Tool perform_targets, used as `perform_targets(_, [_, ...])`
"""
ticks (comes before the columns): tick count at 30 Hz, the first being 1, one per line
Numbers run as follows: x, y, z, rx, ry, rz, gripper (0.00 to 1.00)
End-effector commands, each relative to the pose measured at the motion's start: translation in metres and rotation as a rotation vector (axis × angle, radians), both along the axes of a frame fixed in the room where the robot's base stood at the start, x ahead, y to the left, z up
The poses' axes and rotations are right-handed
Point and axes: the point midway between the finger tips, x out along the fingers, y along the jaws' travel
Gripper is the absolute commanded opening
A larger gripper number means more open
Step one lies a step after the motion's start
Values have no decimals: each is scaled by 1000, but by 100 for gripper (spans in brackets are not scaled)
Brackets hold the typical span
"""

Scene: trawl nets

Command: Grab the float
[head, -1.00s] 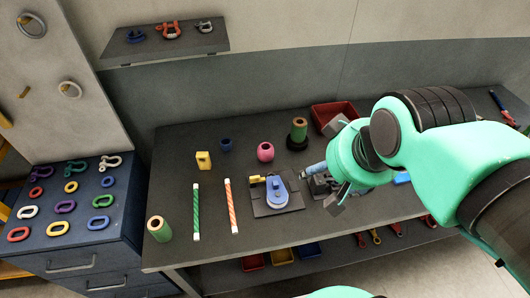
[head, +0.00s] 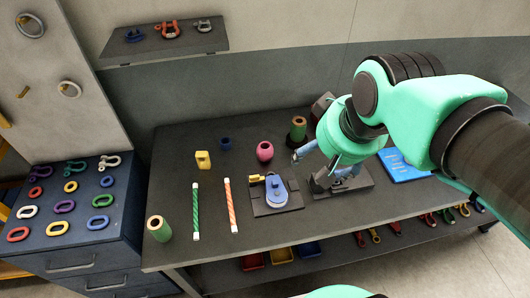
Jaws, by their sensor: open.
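The float appears to be the pink rounded piece with a dark hole in its top (head: 265,151). It stands upright on the dark workbench (head: 170,185), near the middle back. My gripper (head: 318,143) is to the right of the float and apart from it.
A green and brown spool (head: 298,129) stands between the float and my gripper, toward the back. A blue pulley block on a plate (head: 277,193) lies in front of the float. A yellow block (head: 203,160) and blue ring (head: 225,144) are left. A blue booklet (head: 402,166) lies right.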

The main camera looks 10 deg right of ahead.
Motion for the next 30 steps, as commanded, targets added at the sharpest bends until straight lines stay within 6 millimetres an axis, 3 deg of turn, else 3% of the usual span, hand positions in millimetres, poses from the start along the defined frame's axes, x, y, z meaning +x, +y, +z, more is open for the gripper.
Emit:
perform_targets(15, [118,9,-12,-18,129,58,77])
perform_targets(23, [178,15,-36,-27,192,91,77])
perform_targets(30, [233,22,-70,-34,250,120,77])
